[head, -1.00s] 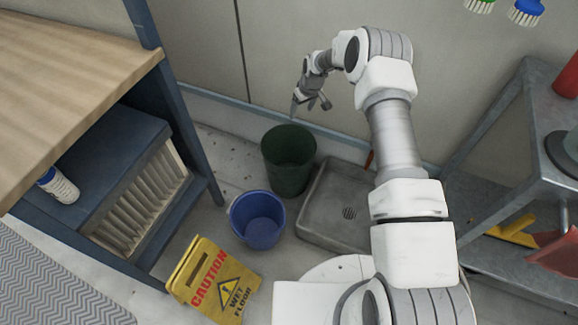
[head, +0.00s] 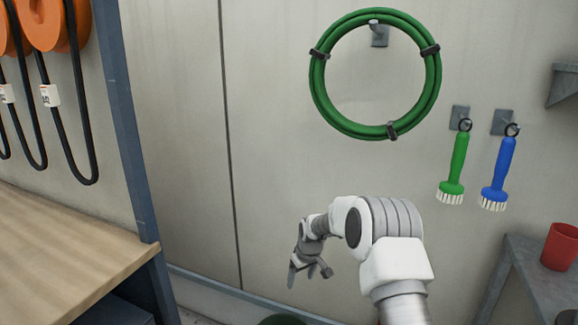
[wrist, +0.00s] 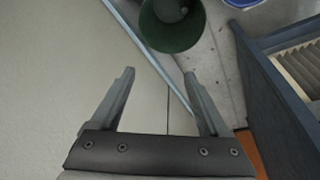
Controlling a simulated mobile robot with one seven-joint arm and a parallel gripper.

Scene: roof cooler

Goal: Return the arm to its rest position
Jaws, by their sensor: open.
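My arm is raised in front of the wall in the head view, bent at the elbow, with its forearm reaching left. My gripper (head: 307,277) hangs at the end, pointing down. In the wrist view my gripper (wrist: 157,92) has its two fingers spread well apart with nothing between them. Beyond the fingertips is a dark green bin (wrist: 172,28), standing on the floor and apart from the gripper. Only a sliver of the bin's rim (head: 282,320) shows at the bottom of the head view.
A green hose coil (head: 318,90), a green brush (head: 458,165) and a blue brush (head: 498,170) hang on the wall. A wooden-topped bench (head: 70,250) stands left. A red cup (head: 560,247) stands on a grey shelf unit (head: 530,280) at right. A blue bucket (wrist: 243,3) shows in the wrist view.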

